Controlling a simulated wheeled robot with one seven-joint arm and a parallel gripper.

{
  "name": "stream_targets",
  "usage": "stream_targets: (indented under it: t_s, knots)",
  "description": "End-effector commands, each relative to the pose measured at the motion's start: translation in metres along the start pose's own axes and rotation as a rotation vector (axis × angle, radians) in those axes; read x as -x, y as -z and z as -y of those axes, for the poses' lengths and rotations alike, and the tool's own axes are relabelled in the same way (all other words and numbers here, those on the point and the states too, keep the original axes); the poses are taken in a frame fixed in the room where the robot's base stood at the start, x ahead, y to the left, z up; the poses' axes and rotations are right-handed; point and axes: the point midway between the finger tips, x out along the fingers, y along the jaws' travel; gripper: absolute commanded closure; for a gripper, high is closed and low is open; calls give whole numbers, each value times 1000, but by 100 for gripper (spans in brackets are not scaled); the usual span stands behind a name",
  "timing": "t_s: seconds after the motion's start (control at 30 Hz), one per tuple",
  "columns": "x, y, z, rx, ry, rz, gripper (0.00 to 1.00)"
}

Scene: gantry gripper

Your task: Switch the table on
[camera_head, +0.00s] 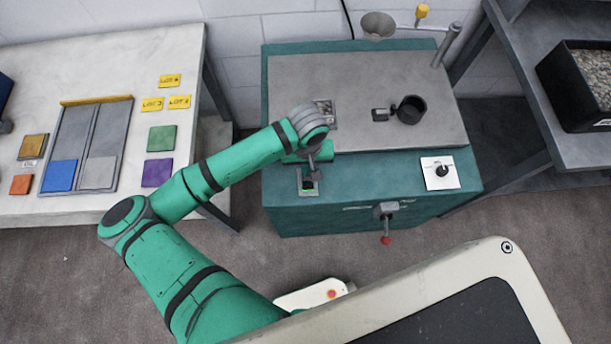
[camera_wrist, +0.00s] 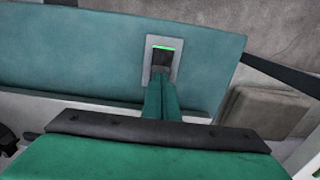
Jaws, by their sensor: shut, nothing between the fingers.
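The table (camera_head: 350,165) is a teal cabinet with a grey top, standing against the back wall. A small grey switch plate (camera_head: 299,186) is on the left of its teal front part, below my gripper (camera_head: 312,178). In the wrist view the switch plate (camera_wrist: 147,73) has a dark centre and a lit green strip along one edge. My gripper (camera_wrist: 161,85) is shut and empty, its fingertips at the lower part of the plate and covering some of it. I cannot tell whether the tips press the switch.
A white plate with a black knob (camera_head: 440,172) and a red-tipped lever (camera_head: 386,225) are on the table's front. A dark cup (camera_head: 410,109) stands on top. A white table (camera_head: 60,205) with coloured tiles is at left, a dark shelf (camera_head: 560,140) at right.

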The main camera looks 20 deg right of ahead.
Motion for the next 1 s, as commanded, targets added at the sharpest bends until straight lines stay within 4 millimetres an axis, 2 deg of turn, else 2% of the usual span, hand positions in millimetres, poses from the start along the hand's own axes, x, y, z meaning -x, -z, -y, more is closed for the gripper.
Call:
stream_targets:
  t_s: [0.3,1.0]
  knots:
    - [0,-1,2,3,-1,1,100]
    - [47,-1,1,2,-1,1,100]
